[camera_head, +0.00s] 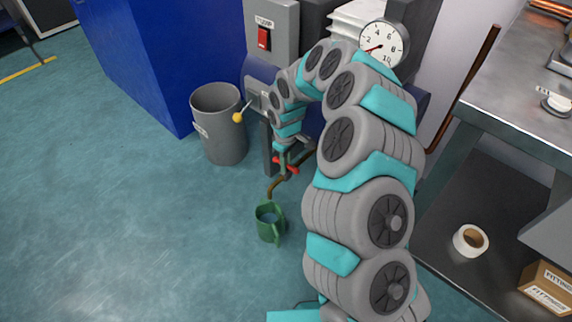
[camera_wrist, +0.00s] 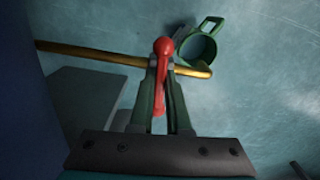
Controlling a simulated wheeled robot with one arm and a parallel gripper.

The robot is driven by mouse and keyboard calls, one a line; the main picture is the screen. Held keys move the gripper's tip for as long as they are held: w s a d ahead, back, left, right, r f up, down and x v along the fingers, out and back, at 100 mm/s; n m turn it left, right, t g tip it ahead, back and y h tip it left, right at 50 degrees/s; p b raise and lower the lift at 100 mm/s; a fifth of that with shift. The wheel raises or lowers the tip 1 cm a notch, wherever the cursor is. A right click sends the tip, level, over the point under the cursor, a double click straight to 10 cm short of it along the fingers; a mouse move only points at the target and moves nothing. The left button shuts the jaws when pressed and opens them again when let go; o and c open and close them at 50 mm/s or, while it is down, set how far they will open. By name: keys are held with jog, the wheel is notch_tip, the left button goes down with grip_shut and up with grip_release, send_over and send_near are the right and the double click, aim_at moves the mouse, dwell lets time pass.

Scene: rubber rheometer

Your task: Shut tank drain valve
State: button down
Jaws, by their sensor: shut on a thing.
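The drain valve's red lever handle (camera_wrist: 161,75) is between the fingers of my gripper (camera_wrist: 160,95) in the wrist view. My gripper is shut on this handle. The handle lies lengthwise between the fingers, crossing the brass drain pipe (camera_wrist: 100,55). In the head view, red parts of the valve (camera_head: 285,163) show below my gripper (camera_head: 285,155). The brass pipe (camera_head: 277,184) curves down there toward a green jug (camera_head: 268,222) on the floor. The jug also shows in the wrist view (camera_wrist: 197,48), by the pipe's end. The valve body is mostly hidden by my gripper.
A grey bin (camera_head: 220,125) stands left of the valve, before a blue cabinet (camera_head: 160,60). A box with a red switch (camera_head: 264,37) and a dial gauge (camera_head: 381,44) are above. A steel bench (camera_head: 510,90) is at the right. The floor at left is clear.

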jog(key=shift+m, duration=0.7)
jog(key=c, duration=0.9)
grip_release()
notch_tip(320, 180, up, 7)
jog(key=shift+r, duration=0.45)
